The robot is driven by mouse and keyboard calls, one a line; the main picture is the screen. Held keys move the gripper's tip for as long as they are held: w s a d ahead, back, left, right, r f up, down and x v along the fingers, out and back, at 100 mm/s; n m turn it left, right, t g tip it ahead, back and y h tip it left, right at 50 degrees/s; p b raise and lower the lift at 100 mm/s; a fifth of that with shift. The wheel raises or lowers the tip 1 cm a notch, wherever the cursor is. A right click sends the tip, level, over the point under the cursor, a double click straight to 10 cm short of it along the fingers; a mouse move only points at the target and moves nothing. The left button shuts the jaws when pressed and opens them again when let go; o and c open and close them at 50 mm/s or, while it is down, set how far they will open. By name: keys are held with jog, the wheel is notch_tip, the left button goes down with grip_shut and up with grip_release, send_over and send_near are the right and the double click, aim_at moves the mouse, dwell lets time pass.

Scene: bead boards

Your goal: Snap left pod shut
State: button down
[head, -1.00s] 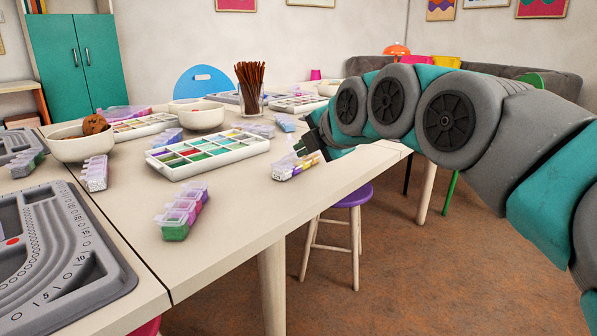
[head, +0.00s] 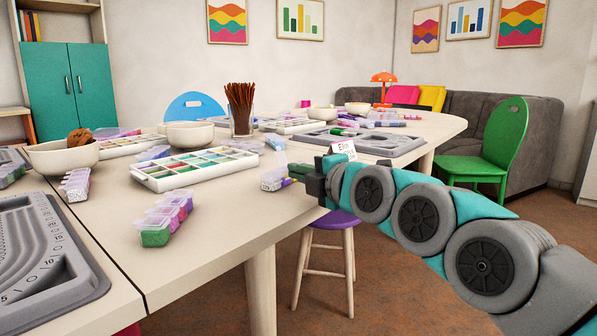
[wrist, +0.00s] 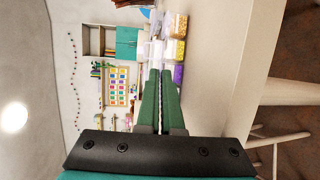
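A bead pod (head: 275,180) with clear compartments lies near the table's front edge in the head view. Its lid looks raised, but the lid is small and partly hidden. My gripper (head: 299,170) is just right of this pod, low over the table. Its two green fingers (wrist: 160,72) are nearly together, with only a thin slit between them, and the tips overlap the pod's near end. I cannot tell if they touch it.
Another pod (head: 166,220) with green and purple beads stands nearer, and a third (head: 76,185) is at the left. A white bead tray (head: 194,167), bowls (head: 190,134) and a jar of brown sticks (head: 241,110) are behind. Tabletop around the near pod is clear.

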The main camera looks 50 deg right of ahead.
jog(key=c, duration=1.5)
grip_release()
jog(key=shift+c, duration=0.2)
jog(key=o, duration=0.5)
